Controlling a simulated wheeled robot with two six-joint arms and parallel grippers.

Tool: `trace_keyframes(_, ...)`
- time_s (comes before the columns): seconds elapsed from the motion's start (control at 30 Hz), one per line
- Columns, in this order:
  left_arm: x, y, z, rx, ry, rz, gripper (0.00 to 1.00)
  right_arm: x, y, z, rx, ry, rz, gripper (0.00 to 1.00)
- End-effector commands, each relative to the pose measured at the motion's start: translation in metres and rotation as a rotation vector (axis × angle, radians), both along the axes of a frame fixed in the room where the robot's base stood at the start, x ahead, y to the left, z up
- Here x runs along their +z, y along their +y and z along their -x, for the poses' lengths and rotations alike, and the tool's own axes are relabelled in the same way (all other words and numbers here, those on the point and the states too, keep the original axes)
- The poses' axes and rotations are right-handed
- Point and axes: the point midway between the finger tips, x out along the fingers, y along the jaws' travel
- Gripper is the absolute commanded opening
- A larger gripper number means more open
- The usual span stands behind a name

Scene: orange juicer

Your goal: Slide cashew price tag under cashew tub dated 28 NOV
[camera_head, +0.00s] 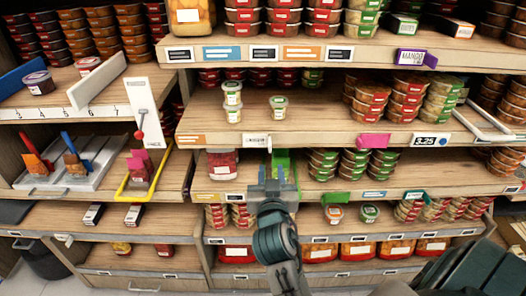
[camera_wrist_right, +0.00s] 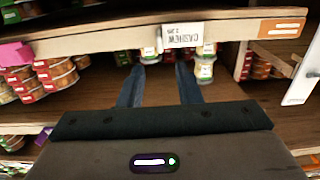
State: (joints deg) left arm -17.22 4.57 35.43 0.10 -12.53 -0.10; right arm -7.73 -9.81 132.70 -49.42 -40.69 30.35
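The white cashew price tag (camera_head: 257,141) hangs on the front edge of the middle shelf; it shows upside down in the right wrist view (camera_wrist_right: 183,36). The single tub (camera_wrist_right: 150,50) and the stack (camera_wrist_right: 205,62) also show in the wrist view. Their dates are too small to read. My right gripper (camera_head: 278,173) is open and empty, just below that shelf edge, its fingers (camera_wrist_right: 161,75) apart from the tag. My left gripper is not in view.
A green piece (camera_head: 281,160) stands behind my right gripper on the shelf below. A pink tag (camera_head: 373,141) and an orange tag (camera_head: 191,139) sit along the same edge.

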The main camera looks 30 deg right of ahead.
Motion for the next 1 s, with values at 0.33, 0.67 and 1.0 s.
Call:
trace_keyframes(0.33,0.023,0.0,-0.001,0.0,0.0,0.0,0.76,0.004,-0.032,-0.051,0.0,0.002,0.007,0.31)
trace_keyframes(0.67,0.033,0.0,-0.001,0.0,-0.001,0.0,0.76,0.001,-0.049,-0.08,0.0,0.002,0.001,0.31)
trace_keyframes(1.0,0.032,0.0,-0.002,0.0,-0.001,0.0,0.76,0.0,-0.05,-0.081,0.0,0.001,0.0,0.21)
